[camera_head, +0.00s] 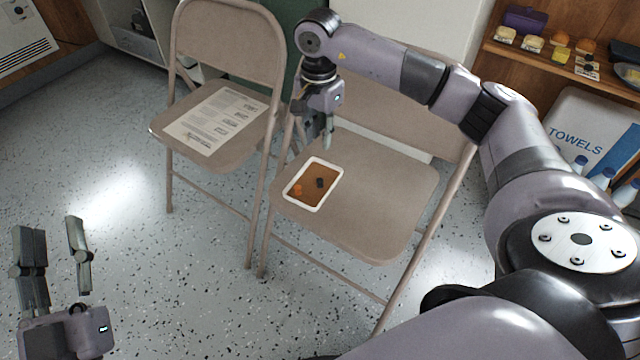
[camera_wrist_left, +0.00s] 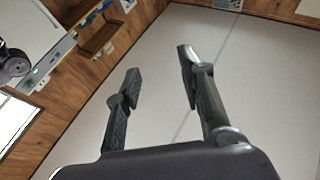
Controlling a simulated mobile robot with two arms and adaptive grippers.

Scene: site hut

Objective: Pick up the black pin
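A small black item (camera_head: 320,183), which looks like the black pin, lies in a white-rimmed tray (camera_head: 337,169) with a brown bottom. The tray rests on the seat of the right-hand folding chair. My right gripper (camera_head: 320,142) hangs fingers-down above the back of that seat, above and behind the tray, apart from the pin. Its fingers are seen too narrowly to tell their opening. My left gripper (camera_head: 52,226) is open and empty over the floor at lower left. Its spread fingers also show in the left wrist view (camera_wrist_left: 158,60).
A small orange item (camera_head: 297,189) is also in the tray. The right-hand chair (camera_head: 385,190) has bare seat around the tray. A printed sheet (camera_head: 214,118) lies on the left-hand chair (camera_head: 238,155). Shelves (camera_head: 510,52) with small goods stand at upper right. The floor at left is clear.

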